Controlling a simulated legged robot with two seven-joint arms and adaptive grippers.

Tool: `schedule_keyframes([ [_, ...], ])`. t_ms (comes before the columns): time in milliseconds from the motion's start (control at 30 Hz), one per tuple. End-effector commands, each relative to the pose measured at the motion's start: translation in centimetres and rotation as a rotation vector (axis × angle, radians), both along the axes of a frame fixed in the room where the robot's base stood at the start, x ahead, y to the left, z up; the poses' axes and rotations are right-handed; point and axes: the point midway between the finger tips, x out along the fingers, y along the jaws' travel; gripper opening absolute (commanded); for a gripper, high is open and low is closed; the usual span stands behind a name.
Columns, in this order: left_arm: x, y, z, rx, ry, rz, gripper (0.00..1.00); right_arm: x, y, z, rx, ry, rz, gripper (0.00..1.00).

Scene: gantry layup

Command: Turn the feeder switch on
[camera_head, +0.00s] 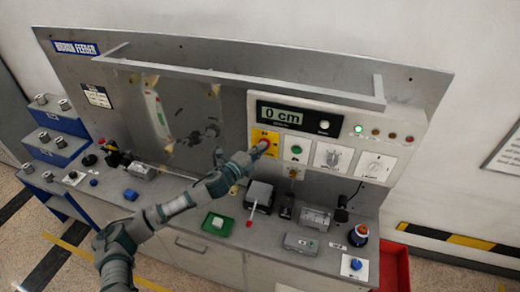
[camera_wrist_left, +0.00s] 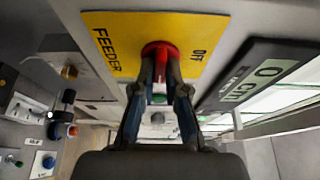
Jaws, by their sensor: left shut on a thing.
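The feeder switch is a red knob (camera_head: 265,142) on a yellow plate (camera_head: 256,135) at the left of the white control panel. In the left wrist view the red knob (camera_wrist_left: 161,48) sits at the middle of the yellow plate (camera_wrist_left: 120,28), which carries the words FEEDER and OFF. My left gripper (camera_head: 258,149) reaches up to the panel from the lower left. In the left wrist view its fingers (camera_wrist_left: 161,78) are closed on the red knob from both sides. The fingers hide part of the knob, so its exact angle is unclear. My right gripper is not in view.
A display (camera_head: 282,115) above the switch reads 0 cm. A green button (camera_head: 296,149) and two dials stand to the right of it. A grey bar (camera_head: 235,76) juts out above the panel. A grey bench (camera_head: 175,193) below holds several devices and a green tray (camera_head: 217,223).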

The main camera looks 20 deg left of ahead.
Motion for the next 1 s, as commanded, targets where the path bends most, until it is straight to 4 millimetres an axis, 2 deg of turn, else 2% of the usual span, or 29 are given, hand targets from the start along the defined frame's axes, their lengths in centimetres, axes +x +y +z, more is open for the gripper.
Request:
schedule_keyframes([
  [33, -0.1, -0.2, -0.7, 0.003, 0.011, -0.004, 0.17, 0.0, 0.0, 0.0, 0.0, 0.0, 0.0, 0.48],
  [100, -0.1, -0.2, -0.7, 0.003, 0.011, -0.004, 0.35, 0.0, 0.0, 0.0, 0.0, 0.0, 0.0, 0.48],
  [133, -0.1, -0.2, -0.7, 0.002, 0.01, -0.004, 0.38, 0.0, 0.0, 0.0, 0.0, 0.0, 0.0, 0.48],
  [500, -0.7, 0.3, -0.4, -0.001, 0.006, -0.001, 0.38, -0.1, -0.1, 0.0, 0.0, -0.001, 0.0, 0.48],
  [633, -2.6, 1.3, -0.4, 0.002, 0.006, -0.001, 0.38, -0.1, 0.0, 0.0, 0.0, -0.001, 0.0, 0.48],
  [900, -8.2, 3.8, -0.6, 0.002, 0.01, -0.003, 0.38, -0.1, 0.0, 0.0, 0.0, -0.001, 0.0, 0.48],
  [1000, -9.5, 4.4, -0.7, 0.0, 0.011, -0.002, 0.38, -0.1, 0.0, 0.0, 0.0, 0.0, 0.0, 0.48],
])
